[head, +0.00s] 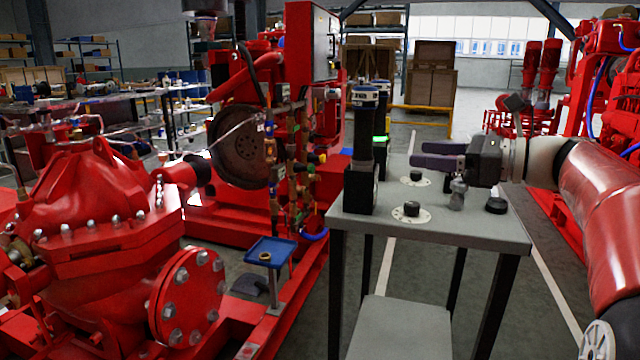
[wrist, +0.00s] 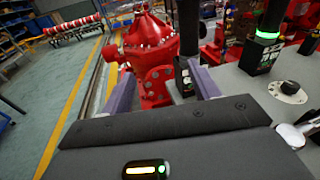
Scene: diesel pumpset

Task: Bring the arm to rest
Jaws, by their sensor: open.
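My gripper (head: 440,156) reaches in from the right over the grey table (head: 470,232) in the head view, its fingers pointing left. In the wrist view its two purple fingers (wrist: 160,90) stand wide apart with nothing between them. The gripper is open and empty. My red and white arm stretches out to the right, raised above the table. A small metallic fitting (head: 457,193) stands on the table just below the gripper; I cannot tell whether they touch.
Black dials (head: 411,209) on white discs and a black puck (head: 496,205) sit on the tabletop. A tall black device (head: 362,160) stands at its left edge. A red pump (head: 100,215) fills the left, with a small blue tray (head: 270,251) beside it.

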